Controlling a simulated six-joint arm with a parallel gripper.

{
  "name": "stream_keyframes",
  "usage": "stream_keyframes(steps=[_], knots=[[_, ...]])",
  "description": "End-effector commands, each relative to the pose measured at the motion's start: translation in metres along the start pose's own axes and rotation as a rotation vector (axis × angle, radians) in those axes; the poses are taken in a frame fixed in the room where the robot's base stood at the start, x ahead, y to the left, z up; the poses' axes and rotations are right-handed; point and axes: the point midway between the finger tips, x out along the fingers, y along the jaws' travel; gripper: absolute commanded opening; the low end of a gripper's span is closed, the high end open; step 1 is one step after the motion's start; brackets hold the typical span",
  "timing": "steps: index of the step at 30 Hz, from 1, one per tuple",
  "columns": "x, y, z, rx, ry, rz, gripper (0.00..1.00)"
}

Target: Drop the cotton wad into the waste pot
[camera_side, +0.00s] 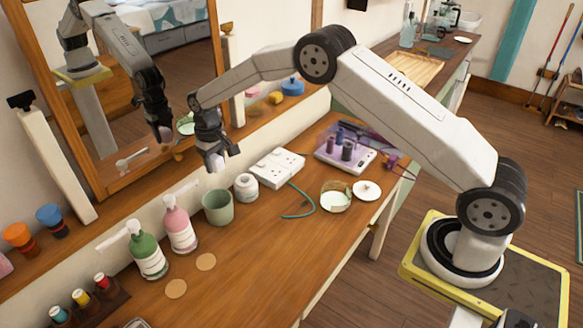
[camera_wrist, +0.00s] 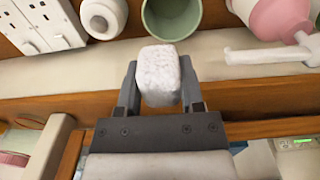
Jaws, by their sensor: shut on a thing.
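My gripper (camera_side: 217,156) is shut on a white, rough cotton wad (camera_wrist: 159,76), which sits between both fingertips in the wrist view. In the side view the wad (camera_side: 216,164) is held in the air near the mirror, above and behind the bench-top row of containers. An open green pot (camera_side: 217,208), which looks like the waste pot, stands upright on the bench below the gripper. In the wrist view the pot (camera_wrist: 171,18) is at the top edge, just beyond the wad and partly cut off. The wad is apart from the pot.
A white jar (camera_side: 246,188) and a socket block (camera_side: 277,167) stand right of the pot. Pink (camera_side: 179,225) and green (camera_side: 147,250) pump bottles stand left. The large mirror (camera_side: 140,90) rises behind. The front middle of the bench (camera_side: 265,255) is clear.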

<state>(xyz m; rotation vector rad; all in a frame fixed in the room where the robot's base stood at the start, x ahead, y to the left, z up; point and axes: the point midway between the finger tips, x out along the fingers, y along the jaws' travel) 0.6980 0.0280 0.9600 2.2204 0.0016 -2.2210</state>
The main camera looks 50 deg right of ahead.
Motion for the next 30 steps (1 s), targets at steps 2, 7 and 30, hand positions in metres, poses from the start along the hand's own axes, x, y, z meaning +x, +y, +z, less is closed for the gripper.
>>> stream_keyframes(steps=[2,7,30], knots=[[0.002,0.0,0.0,0.0,-0.001,0.0,0.0],[0.011,0.0,0.0,0.0,-0.002,0.0,0.0],[0.059,0.0,0.0,0.0,0.002,-0.001,0.0]])
